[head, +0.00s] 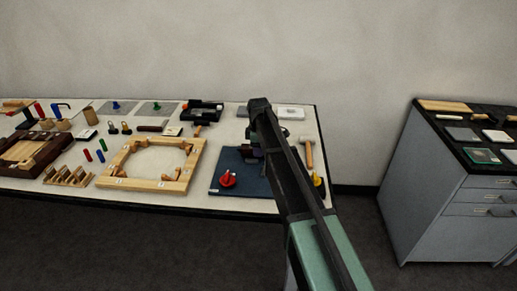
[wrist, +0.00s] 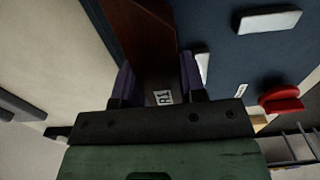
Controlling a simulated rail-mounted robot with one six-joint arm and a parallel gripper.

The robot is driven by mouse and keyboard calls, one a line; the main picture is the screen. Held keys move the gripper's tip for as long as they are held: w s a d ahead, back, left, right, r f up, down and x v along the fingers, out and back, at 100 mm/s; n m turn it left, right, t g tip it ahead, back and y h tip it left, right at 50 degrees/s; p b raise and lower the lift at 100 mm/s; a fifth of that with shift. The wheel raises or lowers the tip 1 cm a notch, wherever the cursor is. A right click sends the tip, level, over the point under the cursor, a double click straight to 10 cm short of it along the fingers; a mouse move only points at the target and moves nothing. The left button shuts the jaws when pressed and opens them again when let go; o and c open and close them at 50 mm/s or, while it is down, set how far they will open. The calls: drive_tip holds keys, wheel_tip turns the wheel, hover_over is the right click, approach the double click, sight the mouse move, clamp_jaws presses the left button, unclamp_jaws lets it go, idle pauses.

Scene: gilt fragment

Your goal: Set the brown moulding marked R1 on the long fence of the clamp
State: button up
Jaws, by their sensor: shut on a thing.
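In the wrist view my gripper (wrist: 158,82) is shut on the brown moulding (wrist: 140,35), its two dark purple fingers on either side of it. A white R1 label (wrist: 163,97) shows on the moulding close to the gripper's body. The moulding's far end runs out of the top of the picture. In the head view my gripper (head: 252,153) is over the blue board (head: 217,187), with my arm covering much of it. I cannot tell which part is the long fence.
White blocks (wrist: 268,22) lie on the blue surface in the wrist view. A wooden frame (head: 107,170) lies left of the board. A grey cabinet (head: 440,170) stands apart at the right.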

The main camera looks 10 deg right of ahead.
drive_tip(key=shift+s+f+b, duration=0.35)
drive_tip(key=shift+f+b, duration=0.1)
drive_tip(key=shift+b, duration=0.1)
drive_tip(key=shift+s+f, duration=0.1)
drive_tip(key=shift+s, duration=0.05)
clamp_jaws()
drive_tip(key=o, duration=1)
unclamp_jaws()
drive_tip(key=shift+s+b, duration=0.2)
drive_tip(key=shift+b, duration=0.15)
drive_tip(key=shift+o, duration=0.2)
drive_tip(key=shift+w+r+p, duration=0.3)
drive_tip(key=shift+r+p, duration=0.25)
drive_tip(key=shift+p, duration=0.3)
wheel_tip(320, 180, up, 12)
drive_tip(key=p, duration=1.2)
drive_tip(key=shift+w+f, duration=0.15)
drive_tip(key=shift+w, duration=0.2)
